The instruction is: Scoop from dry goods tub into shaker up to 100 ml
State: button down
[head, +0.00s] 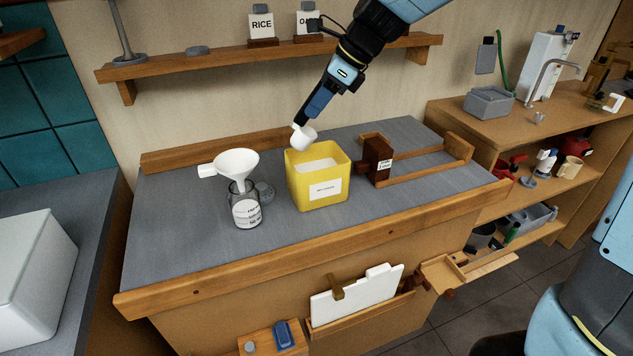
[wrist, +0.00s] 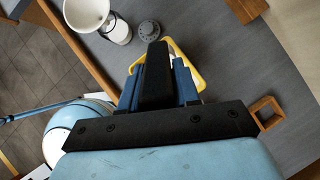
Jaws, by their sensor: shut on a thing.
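The yellow dry goods tub (head: 300,187) stands on the grey counter with pale contents inside; its rim (wrist: 195,66) shows partly behind my fingers in the wrist view. My gripper (head: 301,121) is shut on a white scoop (head: 304,138), held above the tub's back left rim. The inside of the scoop is too small to read. The clear shaker (head: 246,212), with a printed label, stands left of the tub. A white funnel (head: 236,163) sits in its mouth; the funnel also shows in the wrist view (wrist: 86,12). The shaker's fill level cannot be told.
A round grey lid (head: 265,191) lies between shaker and tub. A dark brown block with a label (head: 377,160) and a wooden frame stand right of the tub. A shelf (head: 230,66) with labelled RICE card hangs behind. The counter's front left is clear.

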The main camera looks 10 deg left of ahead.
jog(key=shift+d+f+y, duration=0.15)
jog(key=shift+d+y, duration=0.75)
jog(key=shift+y, duration=0.4)
jog(key=shift+d+f+y, duration=0.9)
jog(key=shift+d+y, duration=0.1)
jog(key=shift+y, duration=0.4)
jog(key=shift+d+f+y, duration=0.85)
jog(key=shift+f+y, duration=0.15)
jog(key=shift+y, duration=0.5)
jog(key=shift+w+d+f+y, duration=0.1)
jog(key=shift+d+f+y, duration=0.3)
jog(key=shift+y, duration=0.3)
jog(key=shift+d+f+y, duration=0.25)
jog(key=shift+f+y, duration=0.15)
jog(key=shift+y, duration=0.3)
